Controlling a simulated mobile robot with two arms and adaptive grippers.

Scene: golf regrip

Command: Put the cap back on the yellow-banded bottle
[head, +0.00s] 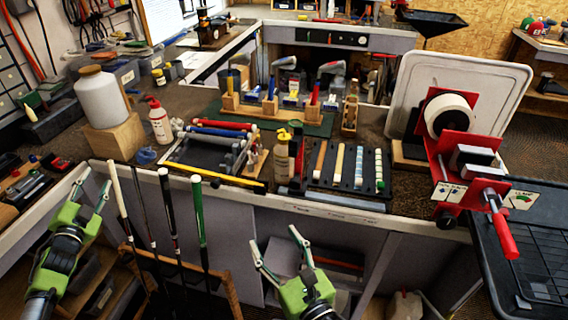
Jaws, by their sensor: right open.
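A small cream bottle (282,162) with yellow at its top stands upright near the bench's front edge, right of the middle rack. It looks like the yellow-banded bottle. I cannot make out a separate loose cap, nor tell whether the yellow top is a band or a cap. My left gripper (90,193) is open and empty at the lower left, in front of the bench and left of the upright golf clubs. My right gripper (273,237) is open and empty below the bench's front edge, below the bottle in the picture.
Golf clubs (168,212) stand upright in a rack between my grippers. A white bottle with a red top (159,122) and a large white jug (101,98) stand on the left. Right of the bottle lie a grip tray (346,186) and a red clamp machine (468,147).

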